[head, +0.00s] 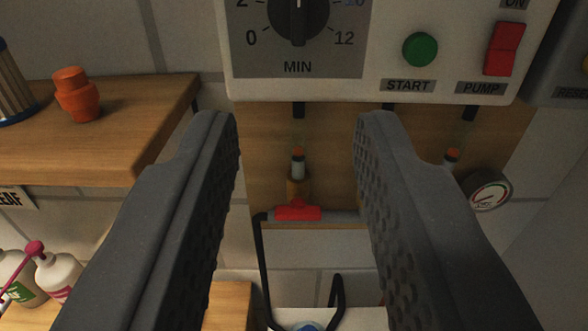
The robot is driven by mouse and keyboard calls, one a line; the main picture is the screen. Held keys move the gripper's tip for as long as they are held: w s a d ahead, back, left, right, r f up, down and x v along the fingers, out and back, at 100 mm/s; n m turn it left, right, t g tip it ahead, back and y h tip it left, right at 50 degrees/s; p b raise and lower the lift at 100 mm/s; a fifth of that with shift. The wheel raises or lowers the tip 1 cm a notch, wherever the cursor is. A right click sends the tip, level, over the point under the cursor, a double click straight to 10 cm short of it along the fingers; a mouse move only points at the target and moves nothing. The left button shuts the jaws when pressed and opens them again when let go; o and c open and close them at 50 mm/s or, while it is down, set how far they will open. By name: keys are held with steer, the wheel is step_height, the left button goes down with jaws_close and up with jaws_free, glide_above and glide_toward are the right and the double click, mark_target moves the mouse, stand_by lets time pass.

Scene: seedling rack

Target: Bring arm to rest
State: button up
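My gripper (297,135) fills the middle of the head view. Its two dark, textured fingers stand wide apart with nothing between them. The fingertips point at the wall area just below a control panel (405,102). The rest of the arm is not in view.
The panel carries a MIN dial (298,15), a green START button (420,49) and a red PUMP switch (503,48). A wooden shelf (120,150) at left holds an orange pot (76,94); bottles (58,272) stand lower left.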

stand_by(0.4)
steer(key=s+a+r+g+b, duration=0.1)
steer(key=s+a+r+b, duration=0.1)
steer(key=s+a+r, duration=0.2)
steer(key=s+a+r+g+b, duration=0.1)
steer(key=s+a+r+b, duration=0.1)
steer(key=a+r, duration=0.3)
steer(key=s+a, duration=0.1)
steer(key=a, duration=0.3)
steer(key=shift+s+a+g, duration=0.3)
steer(key=shift+s, duration=0.05)
steer(key=shift+s+r, duration=0.1)
steer(key=shift+s, duration=0.25)
steer(key=shift+c, duration=0.3)
stand_by(0.7)
